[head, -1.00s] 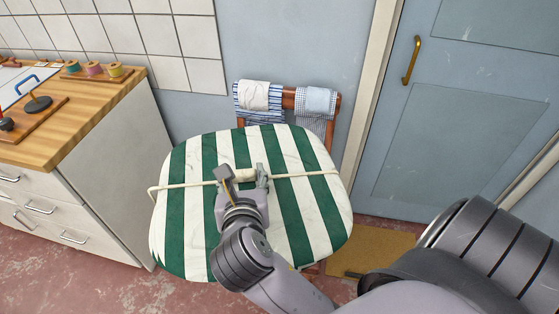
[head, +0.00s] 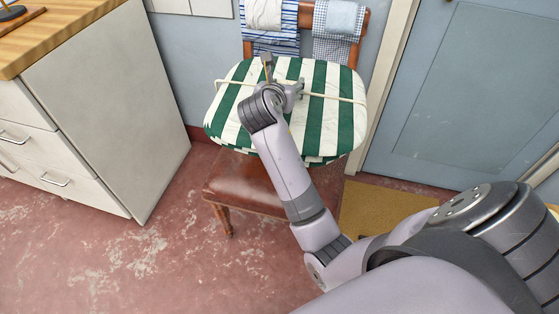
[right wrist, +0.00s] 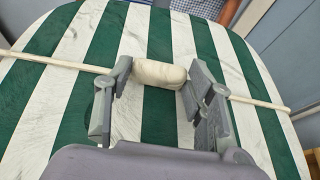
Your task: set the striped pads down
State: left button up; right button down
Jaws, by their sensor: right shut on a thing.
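The striped pads (head: 335,115), green and white and bound by a cream cord (head: 340,98), are over the wooden chair in the head view. They fill most of the right wrist view (right wrist: 65,75). My right gripper (head: 282,88) is shut on the cord's cream grip (right wrist: 160,74), on top of the pads near their middle. The chair's brown leather seat (head: 240,185) shows below and in front of the pads. I cannot tell whether the pads touch the seat. How many pads there are is unclear. My left gripper is not in view.
Striped and checked cloths (head: 330,45) hang over the chair's back rail (head: 247,48). A white drawer cabinet (head: 110,110) stands to the left, a blue door (head: 460,100) to the right. A yellow mat (head: 375,210) lies on the red floor, which is open at front left.

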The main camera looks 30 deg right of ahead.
jog(key=shift+w+d+f+b, duration=0.3)
jog(key=shift+d+f, duration=0.15)
jog(key=shift+f, duration=0.1)
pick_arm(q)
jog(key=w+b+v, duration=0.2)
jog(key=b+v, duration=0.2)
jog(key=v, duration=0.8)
pick_arm(e)
notch_tip(320, 180, down, 9)
jog(key=shift+f, duration=0.1)
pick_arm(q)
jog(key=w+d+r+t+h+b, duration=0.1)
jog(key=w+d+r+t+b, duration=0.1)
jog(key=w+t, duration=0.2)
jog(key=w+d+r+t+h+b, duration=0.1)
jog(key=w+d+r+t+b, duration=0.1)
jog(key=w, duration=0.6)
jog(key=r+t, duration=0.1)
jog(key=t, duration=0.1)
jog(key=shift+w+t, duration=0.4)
pick_arm(e)
notch_tip(320, 180, down, 10)
jog(key=shift+f, duration=0.2)
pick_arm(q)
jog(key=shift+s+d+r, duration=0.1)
